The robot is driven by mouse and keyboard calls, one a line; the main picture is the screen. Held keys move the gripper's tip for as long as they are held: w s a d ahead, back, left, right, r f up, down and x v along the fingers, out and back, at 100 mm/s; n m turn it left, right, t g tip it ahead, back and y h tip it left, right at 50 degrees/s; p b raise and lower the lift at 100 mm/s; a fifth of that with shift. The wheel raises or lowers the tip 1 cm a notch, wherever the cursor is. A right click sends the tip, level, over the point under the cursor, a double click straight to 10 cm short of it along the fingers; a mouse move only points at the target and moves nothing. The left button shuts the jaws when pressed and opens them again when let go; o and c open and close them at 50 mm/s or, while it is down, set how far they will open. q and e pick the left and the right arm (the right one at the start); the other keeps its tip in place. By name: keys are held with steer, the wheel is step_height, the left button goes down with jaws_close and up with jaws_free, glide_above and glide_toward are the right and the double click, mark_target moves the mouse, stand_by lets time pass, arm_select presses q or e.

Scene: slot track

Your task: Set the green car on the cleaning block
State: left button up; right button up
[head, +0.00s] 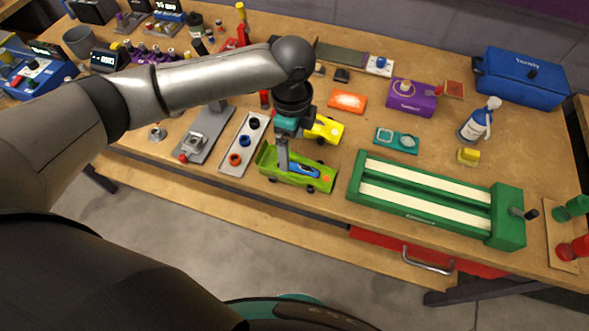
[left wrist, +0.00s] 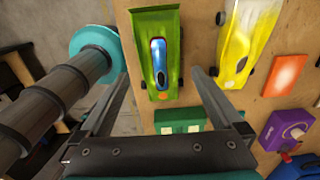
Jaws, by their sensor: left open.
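The green car (head: 315,180), with a blue canopy, sits on the workbench in the head view. In the left wrist view the green car (left wrist: 153,22) lies between the two fingers. My left gripper (head: 283,165) is open and points down at the car. The fingers (left wrist: 157,72) stand apart on either side of the car; I cannot tell whether they touch it or how deep they reach. A long green block (head: 425,197) with two cream strips and an end handle stands to the right. I cannot read its label to confirm it is the cleaning block. My right gripper is not in view.
A yellow car (head: 326,129) is just behind the green car. A grey tray (head: 252,128) with coloured rings lies to the left. A teal block (head: 385,133) with two pale pads, an orange pad (head: 346,101) and a purple box (head: 418,100) are behind.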

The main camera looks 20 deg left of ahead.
mark_target(295, 164)
arm_select(q)
steer(key=f, duration=0.2)
steer(key=f+b, duration=0.1)
steer(key=f, duration=0.5)
steer(key=shift+d, duration=0.25)
steer(key=c, duration=1.3)
